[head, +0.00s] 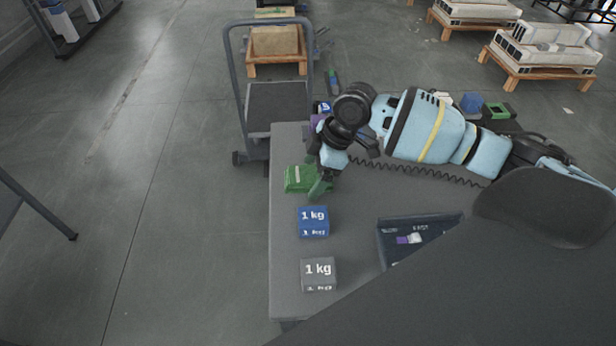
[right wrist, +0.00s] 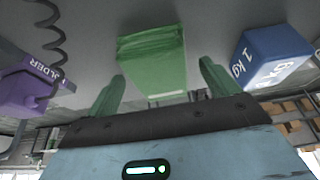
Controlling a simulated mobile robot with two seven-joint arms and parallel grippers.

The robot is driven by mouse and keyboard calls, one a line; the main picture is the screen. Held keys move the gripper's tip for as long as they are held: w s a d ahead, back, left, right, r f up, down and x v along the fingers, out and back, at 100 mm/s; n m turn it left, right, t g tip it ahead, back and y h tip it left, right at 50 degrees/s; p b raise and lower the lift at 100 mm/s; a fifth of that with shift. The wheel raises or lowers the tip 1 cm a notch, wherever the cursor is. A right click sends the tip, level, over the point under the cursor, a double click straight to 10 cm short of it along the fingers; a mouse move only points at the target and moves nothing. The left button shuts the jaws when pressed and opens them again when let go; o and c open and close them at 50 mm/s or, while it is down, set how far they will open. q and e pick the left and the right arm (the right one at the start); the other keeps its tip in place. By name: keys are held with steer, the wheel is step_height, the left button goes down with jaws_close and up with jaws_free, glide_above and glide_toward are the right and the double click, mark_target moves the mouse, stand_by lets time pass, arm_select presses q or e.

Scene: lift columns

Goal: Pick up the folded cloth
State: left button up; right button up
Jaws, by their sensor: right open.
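The folded cloth (head: 298,179) is a green, flat-sided bundle on the grey table (head: 285,257), near its left edge. In the right wrist view the cloth (right wrist: 153,62) lies ahead of the fingers, centred between them. My right gripper (head: 319,178) is beside the cloth, at its right side in the head view, and partly covers it. Its green fingers stand wide apart in the right wrist view (right wrist: 160,88), with nothing between the tips. I cannot tell whether a finger touches the cloth. My left gripper is not in view.
A blue 1 kg block (head: 313,222) and a grey 1 kg block (head: 318,274) stand on the table nearer me. A dark blue tray (head: 388,243) lies to their right. A purple holder (right wrist: 22,92) and a coiled cable (head: 420,171) are close to the arm. A cart (head: 275,97) stands behind.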

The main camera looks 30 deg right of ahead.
mark_target(312, 173)
steer(key=c, duration=1.1)
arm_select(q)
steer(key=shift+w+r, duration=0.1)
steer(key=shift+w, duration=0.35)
arm_select(e)
steer(key=shift+o, duration=0.2)
